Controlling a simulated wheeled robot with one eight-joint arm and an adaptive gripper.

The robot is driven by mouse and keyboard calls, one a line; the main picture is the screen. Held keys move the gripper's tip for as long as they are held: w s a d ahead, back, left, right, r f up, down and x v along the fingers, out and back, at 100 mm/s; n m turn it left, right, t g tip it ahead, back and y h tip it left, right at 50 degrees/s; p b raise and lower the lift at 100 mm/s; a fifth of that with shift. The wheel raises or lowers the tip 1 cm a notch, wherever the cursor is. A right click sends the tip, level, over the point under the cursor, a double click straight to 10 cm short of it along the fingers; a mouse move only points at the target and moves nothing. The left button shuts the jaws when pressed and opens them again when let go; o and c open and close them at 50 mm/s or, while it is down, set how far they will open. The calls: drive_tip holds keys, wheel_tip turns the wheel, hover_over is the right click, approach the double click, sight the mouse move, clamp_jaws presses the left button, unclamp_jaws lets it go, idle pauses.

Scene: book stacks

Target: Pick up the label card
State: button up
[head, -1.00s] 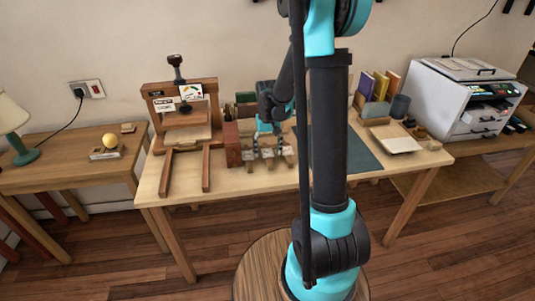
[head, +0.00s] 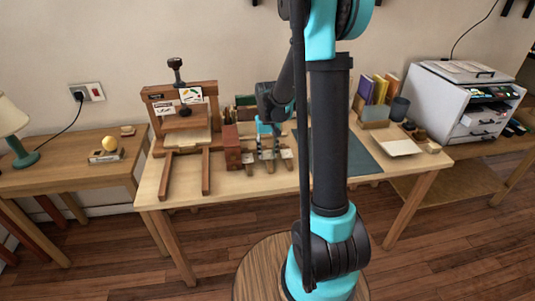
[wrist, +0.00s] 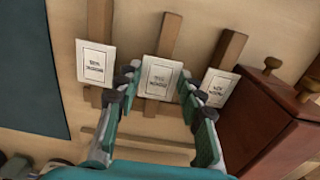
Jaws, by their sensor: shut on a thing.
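Three white label cards with dark print sit on wooden strips on the table. The middle label card (wrist: 160,78) is between the fingertips of my gripper (wrist: 157,80) in the wrist view, and the gripper is shut on it. One label card (wrist: 95,63) is to its left and another label card (wrist: 218,87) to its right, both apart from the fingers. In the head view my gripper (head: 268,140) points down over the row of cards. Whether the held card is clear of its strip cannot be told.
A reddish-brown wooden box (wrist: 262,122) stands close beside the right card. A dark mat (wrist: 30,75) lies on the other side. A wooden press (head: 183,125) stands at the left of the table (head: 230,192). Books (head: 376,88) and a pale tray (head: 398,147) are at the right.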

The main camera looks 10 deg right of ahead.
sight(268, 155)
wheel_tip(268, 155, up, 20)
idle(0.4)
drive_tip(key=shift+f, duration=0.1)
idle(0.3)
